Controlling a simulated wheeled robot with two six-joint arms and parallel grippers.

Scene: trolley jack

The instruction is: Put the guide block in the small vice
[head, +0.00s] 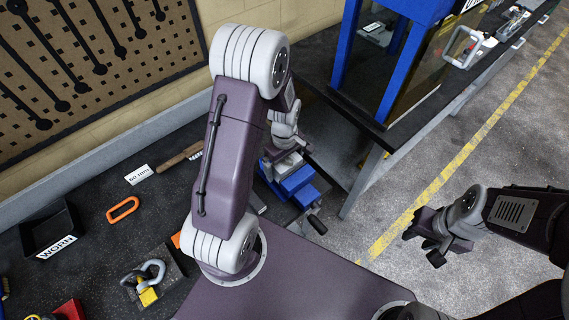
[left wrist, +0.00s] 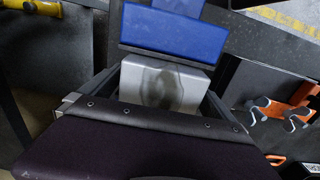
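The small vice (head: 297,183) is blue and stands on the dark bench just beyond my left arm, its handle toward the lower right. Its blue jaw (left wrist: 172,32) fills the top of the left wrist view. The guide block (left wrist: 165,88) is a silver metal piece with a dark rounded hollow. It sits between the two fingers of my left gripper (left wrist: 163,98), which appear to press its sides, right beside the blue jaw. Whether it rests in the vice is hidden. In the head view my left arm partly covers this spot. My right gripper (head: 423,246) is empty and open over the floor.
A black tray marked WORN (head: 55,228), an orange ring (head: 122,209), a 60 mm label (head: 138,175) and a block with a shackle (head: 150,278) lie on the bench left of my arm. A blue-framed press (head: 350,45) stands behind right. Open floor lies at right.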

